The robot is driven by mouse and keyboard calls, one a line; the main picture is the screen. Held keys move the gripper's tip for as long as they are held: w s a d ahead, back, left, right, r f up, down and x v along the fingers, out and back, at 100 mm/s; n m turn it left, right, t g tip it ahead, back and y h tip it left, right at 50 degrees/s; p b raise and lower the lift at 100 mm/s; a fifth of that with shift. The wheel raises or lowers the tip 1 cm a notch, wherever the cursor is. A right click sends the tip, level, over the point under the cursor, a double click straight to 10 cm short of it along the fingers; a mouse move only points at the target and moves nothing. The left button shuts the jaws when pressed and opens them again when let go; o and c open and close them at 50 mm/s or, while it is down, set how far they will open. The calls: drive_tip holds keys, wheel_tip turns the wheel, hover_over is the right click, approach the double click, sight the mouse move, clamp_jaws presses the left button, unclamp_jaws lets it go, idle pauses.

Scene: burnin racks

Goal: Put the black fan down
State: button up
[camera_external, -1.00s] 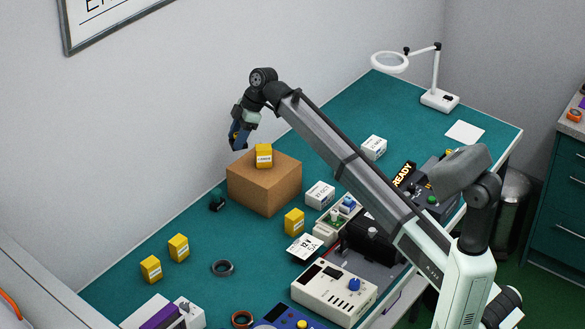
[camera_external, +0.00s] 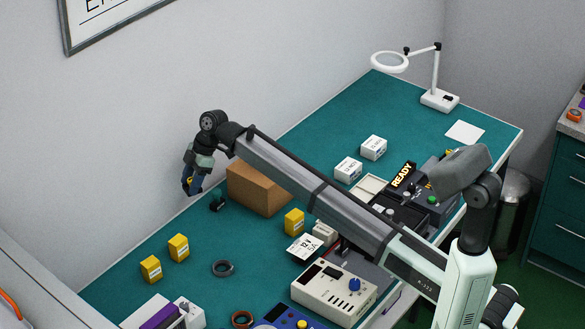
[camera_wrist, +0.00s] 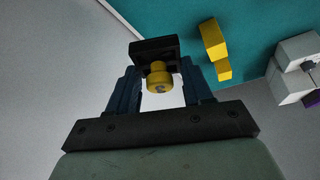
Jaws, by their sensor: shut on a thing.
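My gripper (camera_external: 191,186) is at the back left, in front of the wall and left of the cardboard box; its height above the table is hard to judge. In the wrist view my gripper (camera_wrist: 161,78) has its two dark blue fingers on either side of the black fan (camera_wrist: 153,47), a square black piece with a round yellow hub facing the camera. The fingers are shut on it. In the external view only a small yellow spot shows between the fingers, and the fan's black body is hard to make out.
The cardboard box (camera_external: 258,190) stands right of my gripper, with a small dark object (camera_external: 217,204) on the table nearby. Yellow blocks (camera_external: 179,247) and a dark ring (camera_external: 222,268) lie toward the front. A white tester (camera_external: 333,290) stands front right. The green mat (camera_external: 130,262) has bare patches.

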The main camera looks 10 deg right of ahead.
wheel_tip(320, 180, down, 13)
drive_tip(key=shift+f, duration=0.1)
idle(0.7)
drive_tip(key=shift+f, duration=0.1)
drive_tip(key=o, duration=1)
drive_tip(key=shift+o, duration=0.2)
drive_tip(key=v, duration=1.2)
